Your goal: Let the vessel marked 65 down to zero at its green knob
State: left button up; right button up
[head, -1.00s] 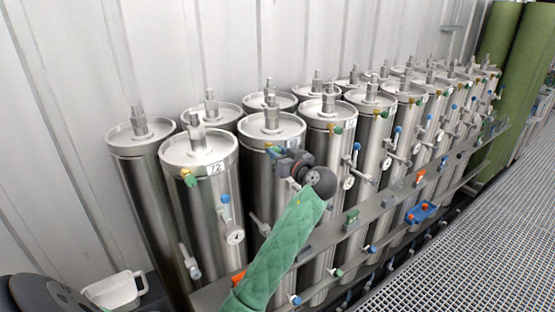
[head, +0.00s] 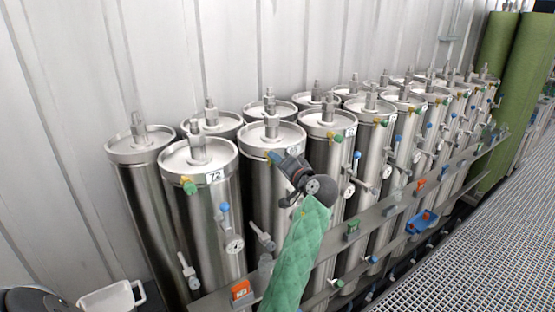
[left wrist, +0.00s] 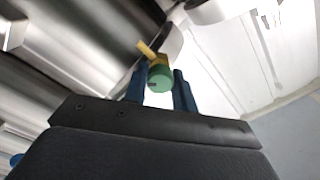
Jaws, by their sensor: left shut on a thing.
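The steel vessel (head: 262,190), second in the front row, carries a small label (head: 292,150) that is too small and partly covered to read surely. My left gripper (head: 279,158) is at the upper front of this vessel, just below its rim. In the left wrist view, a green knob (left wrist: 160,79) with a yellow stem (left wrist: 148,50) sits between the two blue fingers of my left gripper (left wrist: 160,88), which is shut on it. In the head view the gripper hides this knob. My right gripper is in neither view.
The vessel marked 72 (head: 208,230) stands just left, with its own green knob (head: 190,187) and gauge (head: 235,246). More vessels stand close on the right. A grey rail with orange (head: 241,290) and blue (head: 421,221) devices runs in front. The grating walkway (head: 460,250) is clear.

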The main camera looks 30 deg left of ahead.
pick_arm(q)
jog(key=m+p, duration=0.3)
jog(key=m, duration=0.3)
jog(key=shift+r+p, duration=0.1)
jog(key=shift+p, duration=0.2)
jog(key=shift+m+p, duration=0.75)
jog(key=shift+m, duration=0.45)
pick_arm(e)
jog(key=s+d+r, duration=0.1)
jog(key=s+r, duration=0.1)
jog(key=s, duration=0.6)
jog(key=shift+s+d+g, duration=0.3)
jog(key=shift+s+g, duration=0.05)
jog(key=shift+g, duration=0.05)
pick_arm(q)
jog(key=shift+d+f+m, duration=0.1)
jog(key=shift+f+m, duration=0.1)
jog(key=shift+m, duration=0.2)
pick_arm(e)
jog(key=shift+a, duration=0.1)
pick_arm(q)
jog(key=o, duration=1)
jog(key=shift+w, duration=0.1)
